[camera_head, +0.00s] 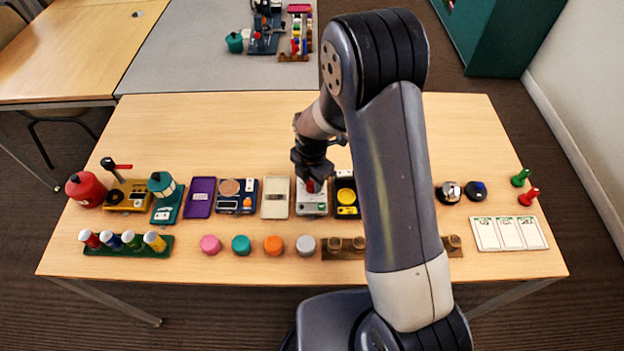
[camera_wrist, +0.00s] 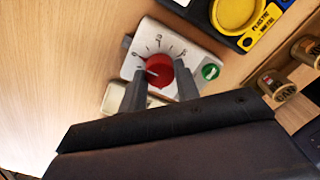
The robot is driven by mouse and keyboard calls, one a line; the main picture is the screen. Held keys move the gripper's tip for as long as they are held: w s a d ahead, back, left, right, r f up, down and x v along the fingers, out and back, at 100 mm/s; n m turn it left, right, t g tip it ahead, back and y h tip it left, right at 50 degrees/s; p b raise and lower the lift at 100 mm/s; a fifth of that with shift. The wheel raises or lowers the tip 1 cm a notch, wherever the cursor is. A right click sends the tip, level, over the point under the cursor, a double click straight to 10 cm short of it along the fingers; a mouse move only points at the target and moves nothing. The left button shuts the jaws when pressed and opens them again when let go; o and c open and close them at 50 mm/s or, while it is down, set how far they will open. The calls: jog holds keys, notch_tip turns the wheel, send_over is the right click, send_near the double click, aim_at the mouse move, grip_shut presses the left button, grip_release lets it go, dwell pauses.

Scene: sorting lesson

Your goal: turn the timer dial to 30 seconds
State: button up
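The timer is a pale box (camera_head: 312,208) near the middle of the table; in the wrist view its white face (camera_wrist: 140,52) has a scale of black marks and numbers too small to read. The red timer dial (camera_wrist: 159,66) sits on this face, with a light pointer line toward its left side. My gripper (camera_wrist: 161,78) comes down over the timer with one finger on each side of the dial, both seeming to touch it. In the head view the gripper (camera_head: 311,170) hides part of the timer and the dial (camera_head: 312,186) shows below it.
A pale box (camera_head: 275,198) stands close left of the timer, and a black-and-yellow device (camera_head: 346,196) close right. Coloured knobs (camera_head: 274,245) and a brown rack (camera_head: 340,250) stand in front. The table behind the row is clear.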

jog(key=c, duration=0.4)
jog(key=shift+m, duration=0.3)
